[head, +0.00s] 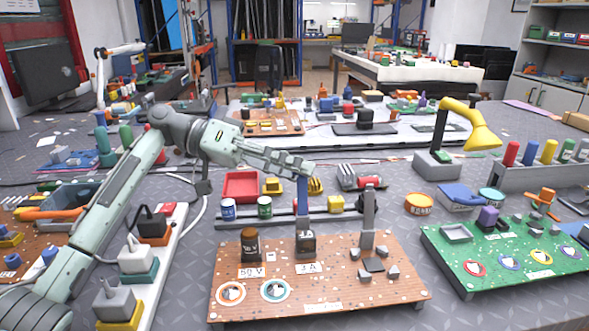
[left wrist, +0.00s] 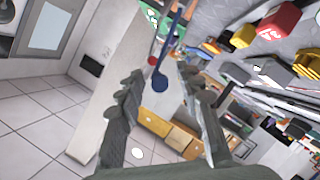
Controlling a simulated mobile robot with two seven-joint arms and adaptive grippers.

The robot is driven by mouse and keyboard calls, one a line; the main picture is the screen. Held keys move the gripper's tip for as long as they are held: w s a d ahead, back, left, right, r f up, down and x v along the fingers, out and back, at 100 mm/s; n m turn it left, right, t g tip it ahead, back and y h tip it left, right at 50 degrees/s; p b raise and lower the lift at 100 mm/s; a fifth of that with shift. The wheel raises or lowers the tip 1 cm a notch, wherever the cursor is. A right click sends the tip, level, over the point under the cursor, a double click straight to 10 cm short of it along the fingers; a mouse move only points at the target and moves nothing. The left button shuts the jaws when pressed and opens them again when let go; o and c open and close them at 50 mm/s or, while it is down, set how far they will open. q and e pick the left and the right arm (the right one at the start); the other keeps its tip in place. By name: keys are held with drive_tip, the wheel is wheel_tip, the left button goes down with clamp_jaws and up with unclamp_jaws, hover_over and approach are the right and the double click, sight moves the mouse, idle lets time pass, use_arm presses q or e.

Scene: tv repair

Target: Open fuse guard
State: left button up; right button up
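On the brown circuit board (head: 330,292) in front, a dark block (head: 305,243) stands behind a "3 A" label, with an upright blue lever (head: 303,198) above it. I take this to be the fuse guard, but the frames do not name it. My left gripper (head: 303,168) reaches in from the left, level, with its fingertips at the lever's top. In the left wrist view the gripper's fingers (left wrist: 161,78) are spread, with a blue round-ended piece (left wrist: 160,83) between the tips in the picture. I cannot tell whether they touch it. My right gripper is in neither view.
A dark brown cylinder (head: 249,245) stands left of the block on the board, and a grey upright (head: 368,215) stands to the right. A green board (head: 510,265) lies at right. A rail with cans (head: 264,207) lies behind. White power strips with plugs (head: 137,262) sit left.

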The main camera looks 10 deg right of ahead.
use_arm(q)
drive_tip(key=v, duration=1.2)
drive_tip(key=shift+f, duration=0.1)
